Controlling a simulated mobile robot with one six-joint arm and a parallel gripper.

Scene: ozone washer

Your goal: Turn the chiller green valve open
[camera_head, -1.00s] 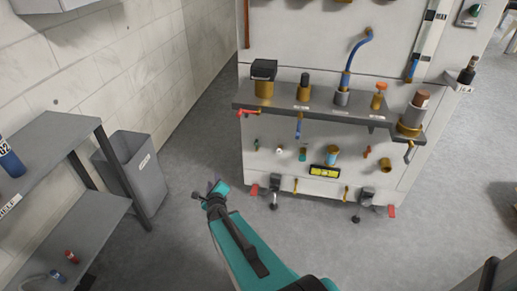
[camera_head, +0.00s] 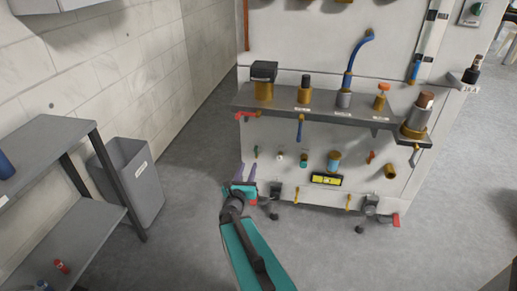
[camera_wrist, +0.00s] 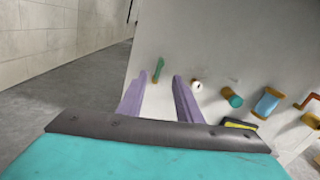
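The green valve handle (camera_head: 256,151) is a small upright lever on the lower front panel of the white cabinet, near its left edge. In the wrist view the green handle (camera_wrist: 158,69) shows between the tips of my two purple fingers. My gripper (camera_head: 247,168) is open and empty, pointing up toward the panel from just below and left of the valve. In the wrist view, my gripper (camera_wrist: 160,78) has a clear gap between its fingers. The handle looks a short way beyond the tips; I cannot tell the exact distance. No contact is visible.
A grey shelf (camera_head: 325,112) with several fittings juts out above the valve. A red handle (camera_head: 245,115) and a blue handle (camera_head: 299,130) are near. A yellow display (camera_head: 327,180) sits lower right.

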